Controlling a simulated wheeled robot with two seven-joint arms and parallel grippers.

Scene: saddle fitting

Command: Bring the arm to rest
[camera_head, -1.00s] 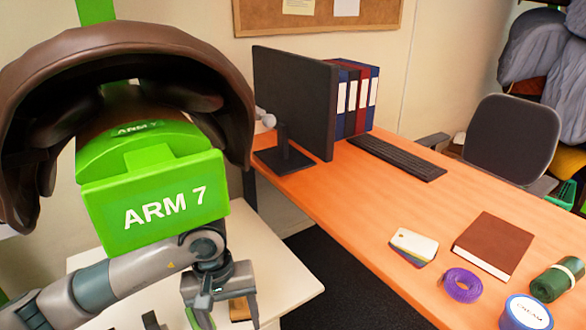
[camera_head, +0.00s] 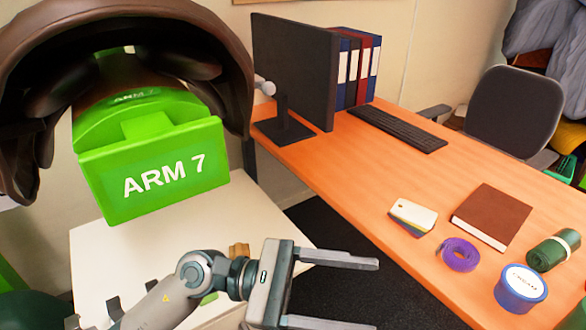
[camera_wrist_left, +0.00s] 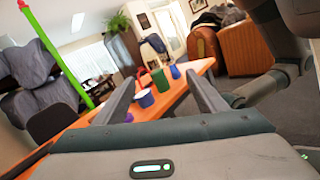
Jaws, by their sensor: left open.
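My left gripper (camera_head: 345,290) is at the bottom middle of the head view, in front of the white table and near the orange desk's front edge. Its two fingers point right, spread wide apart with nothing between them. In the left wrist view its fingers (camera_wrist_left: 160,100) are also apart and empty, with the desk beyond them. A brown saddle (camera_head: 120,25) sits on a green rack labelled ARM 7 (camera_head: 155,175) at the upper left. My gripper is apart from both. My right gripper is not in view.
The white table (camera_head: 240,215) stands below the rack. The orange desk (camera_head: 370,190) holds a monitor (camera_head: 290,70), keyboard (camera_head: 397,128), brown book (camera_head: 490,215), purple strap roll (camera_head: 459,254), cards (camera_head: 412,216), blue cream tub (camera_head: 520,289) and green roll (camera_head: 553,250). A chair (camera_head: 512,110) stands behind.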

